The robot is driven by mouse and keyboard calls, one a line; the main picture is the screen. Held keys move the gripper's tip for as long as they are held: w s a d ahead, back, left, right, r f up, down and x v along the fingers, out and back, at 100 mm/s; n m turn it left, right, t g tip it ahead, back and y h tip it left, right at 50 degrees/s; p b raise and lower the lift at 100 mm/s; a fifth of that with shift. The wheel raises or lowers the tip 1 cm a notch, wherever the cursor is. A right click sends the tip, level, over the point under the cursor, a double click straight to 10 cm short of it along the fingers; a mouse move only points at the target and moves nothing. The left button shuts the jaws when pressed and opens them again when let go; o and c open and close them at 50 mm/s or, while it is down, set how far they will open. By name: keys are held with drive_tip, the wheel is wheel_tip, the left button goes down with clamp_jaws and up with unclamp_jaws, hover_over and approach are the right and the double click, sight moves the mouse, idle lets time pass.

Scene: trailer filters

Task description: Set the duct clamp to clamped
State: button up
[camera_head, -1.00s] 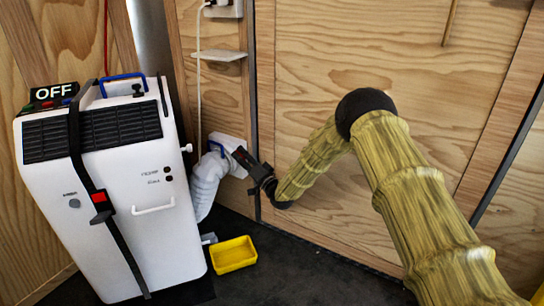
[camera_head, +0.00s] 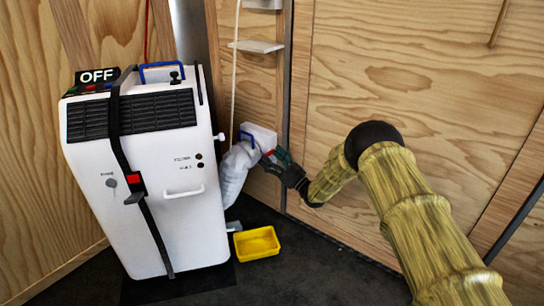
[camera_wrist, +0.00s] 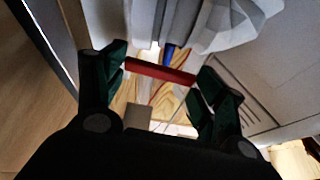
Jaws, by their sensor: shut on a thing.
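A white duct (camera_head: 235,172) runs from the white cooling unit to a white wall port (camera_head: 260,138). My gripper (camera_head: 273,157) is at the port, right of the duct end. In the wrist view, my gripper (camera_wrist: 162,72) has its green-sided fingers at the two ends of a red bar (camera_wrist: 160,71) and is shut on it. The bar seems to be the duct clamp's lever, but its joint is hard to see. A blue part (camera_wrist: 168,55) lies just behind it. The clamp's setting cannot be told.
A yellow tray (camera_head: 257,243) lies on the floor below the duct. A small shelf (camera_head: 256,46) is on the wall above. Dark floor is clear at front right.

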drive_tip(key=shift+w+n+g+y, duration=0.15)
drive_tip(key=shift+n+g+y, duration=0.3)
drive_tip(key=shift+n, duration=0.45)
drive_tip(key=shift+t, duration=0.25)
drive_tip(key=o, duration=1.5)
drive_tip(key=shift+f, duration=0.15)
drive_tip(key=shift+c, duration=0.2)
drive_tip(key=v, duration=1.2)
drive_tip(key=shift+d, duration=0.1)
